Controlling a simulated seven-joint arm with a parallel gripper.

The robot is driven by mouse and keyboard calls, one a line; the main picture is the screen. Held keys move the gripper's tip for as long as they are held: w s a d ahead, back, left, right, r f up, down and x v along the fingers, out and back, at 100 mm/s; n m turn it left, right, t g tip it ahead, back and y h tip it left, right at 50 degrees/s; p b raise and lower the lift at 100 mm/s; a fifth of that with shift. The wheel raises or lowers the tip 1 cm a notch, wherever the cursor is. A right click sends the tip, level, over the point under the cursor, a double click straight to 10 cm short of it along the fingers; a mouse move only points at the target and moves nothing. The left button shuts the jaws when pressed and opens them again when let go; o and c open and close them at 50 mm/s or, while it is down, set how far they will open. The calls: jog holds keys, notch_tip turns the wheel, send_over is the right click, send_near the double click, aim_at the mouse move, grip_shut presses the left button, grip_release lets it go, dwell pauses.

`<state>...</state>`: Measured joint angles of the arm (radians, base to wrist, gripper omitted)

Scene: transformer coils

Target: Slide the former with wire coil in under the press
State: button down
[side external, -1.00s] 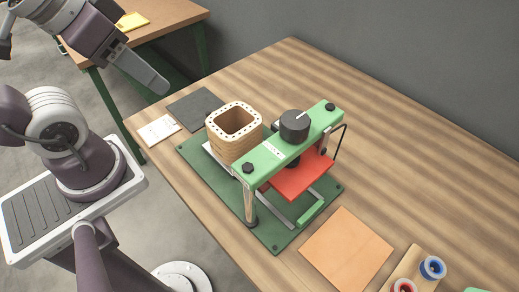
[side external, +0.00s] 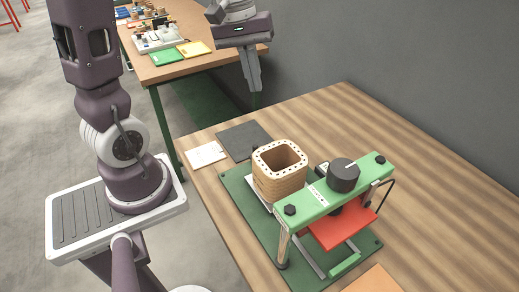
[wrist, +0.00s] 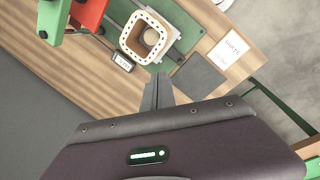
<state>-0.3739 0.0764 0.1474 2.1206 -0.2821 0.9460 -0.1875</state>
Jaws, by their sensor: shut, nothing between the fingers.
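The former with the wire coil (side external: 279,180) is a square tan tube with a pale, hole-dotted top flange and an open middle. It stands upright on the green base plate (side external: 234,186), beside the press and outside its frame. The press (side external: 322,205) has a green crossbar, a dark knob and a red plate (side external: 341,229) under the bar. My gripper (side external: 255,88) is shut and empty, up in the air behind the former, apart from it. In the wrist view the shut fingers (wrist: 157,92) point toward the former (wrist: 150,37), and the red plate (wrist: 88,14) shows at top left.
A dark grey mat (side external: 244,140) and a white paper card (side external: 205,155) lie left of the base plate. An orange sheet (side external: 374,281) lies in front of the press. A small dark display (wrist: 122,62) sits beside the former. Right of the press the table is clear.

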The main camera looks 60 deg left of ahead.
jog(key=w+a+f+n+g+h, duration=0.1)
jog(key=w+a+f+n+h, duration=0.1)
jog(key=a+f+n, duration=0.95)
jog(key=f+m, duration=0.1)
jog(key=f, duration=0.3)
jog(key=f+m, duration=0.1)
jog(key=f, duration=0.3)
jog(key=d+f+m, duration=0.1)
jog(key=f, duration=0.3)
jog(key=shift+w+d+f+m, duration=0.1)
jog(key=shift+f+m, duration=0.15)
jog(key=shift+f, duration=0.1)
jog(key=d, duration=0.2)
jog(key=shift+d+f, duration=0.1)
jog(key=shift+d, duration=0.9)
jog(key=shift+d, duration=0.1)
